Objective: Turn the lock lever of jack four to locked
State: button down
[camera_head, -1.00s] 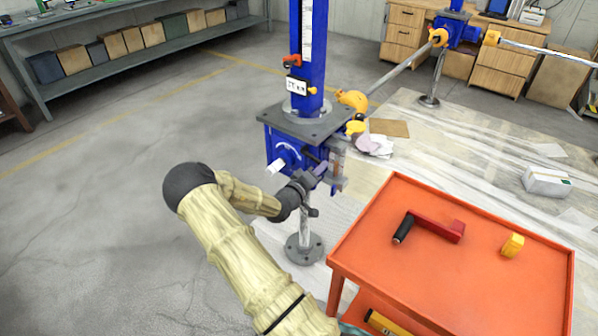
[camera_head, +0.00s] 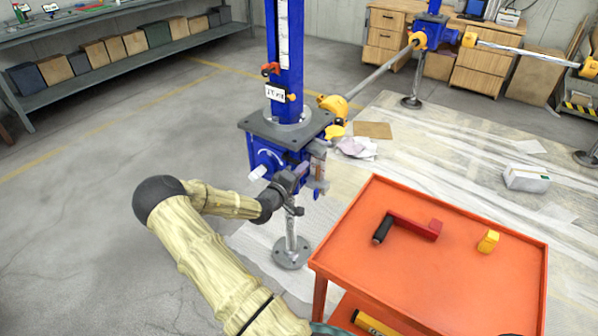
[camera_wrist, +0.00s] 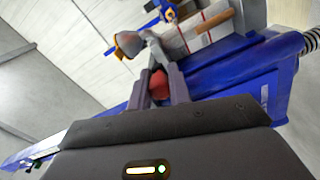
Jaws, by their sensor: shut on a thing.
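Jack four (camera_head: 258,150) is the near blue screw jack in the head view, with a grey top plate and a blue column carrying a white label. My gripper (camera_head: 303,171) is at the right front side of its blue housing. In the wrist view my gripper (camera_wrist: 157,72) has both dark fingers closed around a red part (camera_wrist: 159,86), which looks like the lock lever's grip. In the head view my gripper hides the lever, so its angle cannot be told. The blue housing (camera_wrist: 235,90) lies right beside the fingers.
An orange cart (camera_head: 400,285) stands close on the right, bearing a red-and-black tool (camera_head: 415,228) and a yellow block (camera_head: 488,241). A white handle (camera_head: 257,172) juts from the housing's front. A shaft (camera_head: 385,70) runs to another jack behind. Floor at left is clear.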

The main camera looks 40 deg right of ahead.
jog(key=shift+w+r, duration=0.15)
jog(key=shift+r, duration=0.15)
jog(key=c, duration=1.5)
grip_release()
jog(key=shift+o, duration=1)
jog(key=shift+f, duration=0.1)
jog(key=s+a, duration=0.3)
jog(key=a, duration=1.4)
jog(key=shift+s, duration=0.2)
jog(key=shift+f, duration=0.1)
